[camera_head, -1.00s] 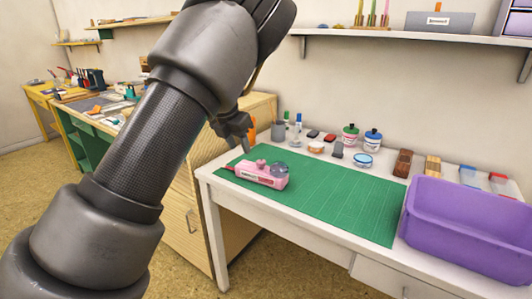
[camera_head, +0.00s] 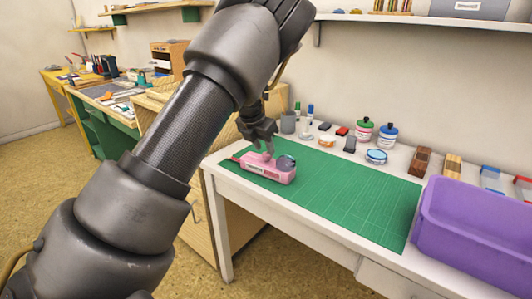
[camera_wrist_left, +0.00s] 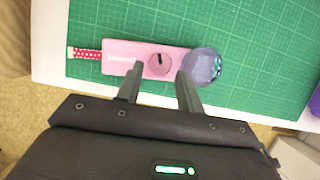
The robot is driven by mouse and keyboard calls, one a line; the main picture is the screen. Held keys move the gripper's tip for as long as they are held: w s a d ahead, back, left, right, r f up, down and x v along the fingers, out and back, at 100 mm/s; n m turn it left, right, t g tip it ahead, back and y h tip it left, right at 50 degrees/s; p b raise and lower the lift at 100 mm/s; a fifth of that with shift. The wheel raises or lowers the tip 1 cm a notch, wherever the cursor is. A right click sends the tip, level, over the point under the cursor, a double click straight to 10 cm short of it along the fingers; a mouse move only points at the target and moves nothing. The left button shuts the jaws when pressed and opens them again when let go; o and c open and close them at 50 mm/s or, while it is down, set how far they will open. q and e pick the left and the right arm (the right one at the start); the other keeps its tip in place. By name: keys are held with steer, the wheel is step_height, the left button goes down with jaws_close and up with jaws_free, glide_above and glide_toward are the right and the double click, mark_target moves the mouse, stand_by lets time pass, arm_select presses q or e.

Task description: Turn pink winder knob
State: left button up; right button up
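The pink winder (camera_head: 266,173) lies on the green cutting mat (camera_head: 350,200) near its left end. In the left wrist view the pink body (camera_wrist_left: 122,57) has a round pink knob (camera_wrist_left: 159,65) with a dark mark on top, a grey-blue round part (camera_wrist_left: 202,66) at its right and a red patterned strip (camera_wrist_left: 86,53) at its left. My left gripper (camera_head: 264,149) points down just above the winder. In the left wrist view its open fingers (camera_wrist_left: 158,80) stand apart on either side of the knob, with nothing visibly held. My right gripper is not in view.
A white table (camera_head: 320,238) carries the mat. A purple bin (camera_head: 475,240) stands at the right. Ink bottles (camera_head: 387,135), a grey cup (camera_head: 288,122) and several small blocks line the back edge. The mat between winder and bin is clear.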

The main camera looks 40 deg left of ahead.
mark_target(267, 157)
arm_select(q)
steer(key=shift+x, duration=1.35)
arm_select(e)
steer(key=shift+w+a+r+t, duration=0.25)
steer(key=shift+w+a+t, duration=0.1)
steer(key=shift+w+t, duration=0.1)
arm_select(q)
steer(key=shift+c, duration=0.5)
